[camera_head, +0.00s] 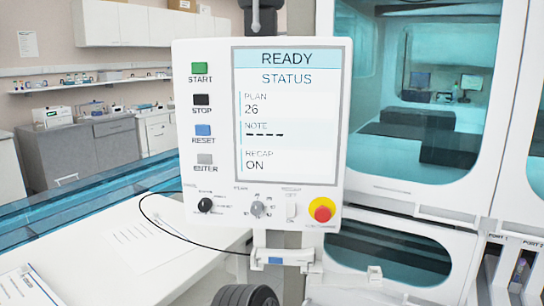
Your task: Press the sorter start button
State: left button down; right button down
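The sorter's control panel (188,250) stands upright in the middle of the head camera view. Its green START button (199,69) is at the upper left of the panel, above the black STOP button (201,99), the blue RESET button (203,130) and the grey ENTER button (205,159). The screen (286,115) reads READY, STATUS, PLAN 26, NOTE with dashes, and RECAP ON.
A red emergency knob (322,210) on yellow, two black-and-grey selectors and a switch sit below the screen. A white table (110,255) with papers is at left. The glass-fronted machine (420,100) stands at right. A dark ribbed object (246,295) shows at the bottom.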

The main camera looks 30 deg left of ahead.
aim_at(197, 67)
jog(key=u, duration=2.55)
jog(key=j, duration=0.1)
